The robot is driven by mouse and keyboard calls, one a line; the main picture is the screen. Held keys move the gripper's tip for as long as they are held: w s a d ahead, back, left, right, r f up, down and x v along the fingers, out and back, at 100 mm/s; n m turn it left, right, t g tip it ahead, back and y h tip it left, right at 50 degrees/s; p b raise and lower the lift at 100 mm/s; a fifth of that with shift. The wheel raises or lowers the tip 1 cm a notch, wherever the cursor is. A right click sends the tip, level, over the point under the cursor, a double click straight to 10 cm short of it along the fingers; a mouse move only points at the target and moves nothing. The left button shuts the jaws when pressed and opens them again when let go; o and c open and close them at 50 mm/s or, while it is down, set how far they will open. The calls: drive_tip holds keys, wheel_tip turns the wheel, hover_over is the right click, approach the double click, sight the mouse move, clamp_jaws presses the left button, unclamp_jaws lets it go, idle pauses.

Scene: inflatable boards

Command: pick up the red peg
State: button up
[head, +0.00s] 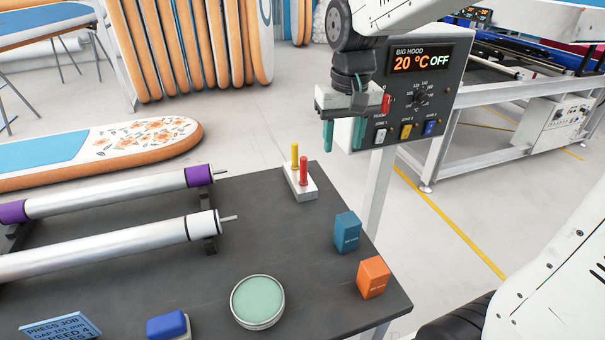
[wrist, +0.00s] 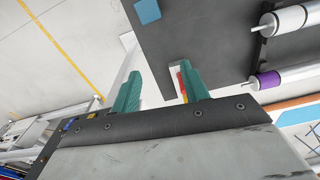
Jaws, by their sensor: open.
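The red peg (head: 304,171) stands upright in a small white block (head: 308,191) near the far edge of the dark table. A yellow peg (head: 294,155) stands beside it in the same block. My gripper (head: 343,136), with two green fingers, is open and empty, above and to the right of the block in the head view. In the wrist view the gripper (wrist: 158,87) is open. The red peg (wrist: 181,84) shows there next to the right finger, which partly hides the block (wrist: 175,72).
On the dark table (head: 262,224) stand a teal box (head: 347,232), an orange box (head: 373,277), a round green tin (head: 257,301) and two rollers (head: 110,247). A control panel (head: 425,85) on a post is close behind my gripper.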

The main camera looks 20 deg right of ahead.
drive_tip(key=w+f, duration=0.5)
drive_tip(key=w, duration=0.4)
hover_over(304, 172)
drive_tip(key=d, duration=0.1)
drive_tip(key=shift+m+g, duration=0.3)
drive_tip(key=shift+m, duration=0.1)
drive_tip(key=f, duration=0.7)
drive_tip(key=shift+w, duration=0.4)
drive_tip(key=shift+w+f, duration=0.25)
drive_tip(key=shift+f, duration=0.35)
drive_tip(key=f, duration=0.7)
drive_tip(key=shift+s+a, duration=0.1)
drive_tip(key=shift+a, duration=0.25)
drive_tip(key=shift+c, duration=0.4)
clamp_jaws()
